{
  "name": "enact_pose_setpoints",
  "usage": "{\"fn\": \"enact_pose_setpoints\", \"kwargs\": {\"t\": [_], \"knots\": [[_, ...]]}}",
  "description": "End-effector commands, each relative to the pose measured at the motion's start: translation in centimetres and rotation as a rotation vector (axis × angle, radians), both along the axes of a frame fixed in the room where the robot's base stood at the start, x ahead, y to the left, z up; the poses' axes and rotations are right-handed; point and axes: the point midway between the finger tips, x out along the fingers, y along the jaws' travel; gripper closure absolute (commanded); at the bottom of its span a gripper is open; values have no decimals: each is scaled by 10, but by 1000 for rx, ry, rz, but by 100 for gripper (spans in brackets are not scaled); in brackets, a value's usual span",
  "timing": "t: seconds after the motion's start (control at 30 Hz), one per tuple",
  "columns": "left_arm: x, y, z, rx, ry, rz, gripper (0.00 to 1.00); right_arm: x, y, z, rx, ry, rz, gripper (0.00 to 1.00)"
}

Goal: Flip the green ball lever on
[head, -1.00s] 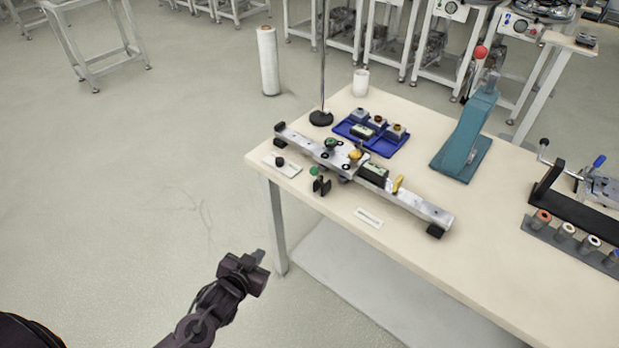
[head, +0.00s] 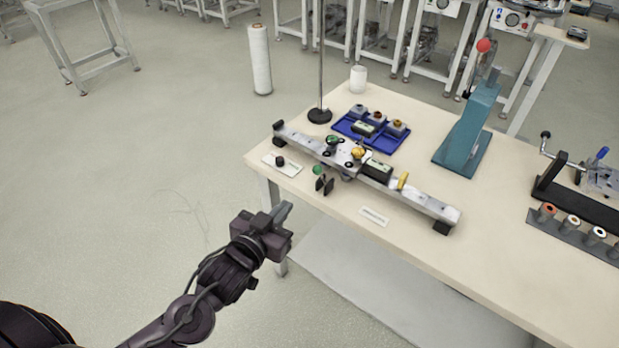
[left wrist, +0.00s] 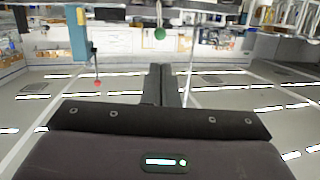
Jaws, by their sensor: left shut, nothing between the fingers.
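The green ball (head: 317,169) sits at the front side of a grey metal rail (head: 420,199) on the table, just above a small black forked piece (head: 325,185). In the left wrist view the green ball (left wrist: 160,34) shows near the top middle, beyond the fingertips. My left gripper (head: 284,212) is shut and empty. It is in front of the table's near left edge, apart from the ball. In the left wrist view its fingers (left wrist: 160,85) are together. My right gripper is in no view.
The rail carries a yellow-handled part (head: 403,180) and a dark block (head: 377,171). A blue tray (head: 371,143) with small parts lies behind it. A black knob on a white plate (head: 282,163) is left of the ball. A teal press (head: 470,130) stands at right. The table front (head: 330,215) is mostly clear.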

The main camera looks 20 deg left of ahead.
Motion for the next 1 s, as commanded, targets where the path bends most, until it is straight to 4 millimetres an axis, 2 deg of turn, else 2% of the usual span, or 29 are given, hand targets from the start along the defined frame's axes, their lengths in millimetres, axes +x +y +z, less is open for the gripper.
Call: {"fn": "enact_pose_setpoints", "kwargs": {"t": [0.6,0.8,1.0], "knots": [[108,-16,-18,1,-2,1,100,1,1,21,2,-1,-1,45],[125,-19,-23,0,-1,0,100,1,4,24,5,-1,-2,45],[127,-20,-25,0,0,0,100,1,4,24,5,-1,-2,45]]}}
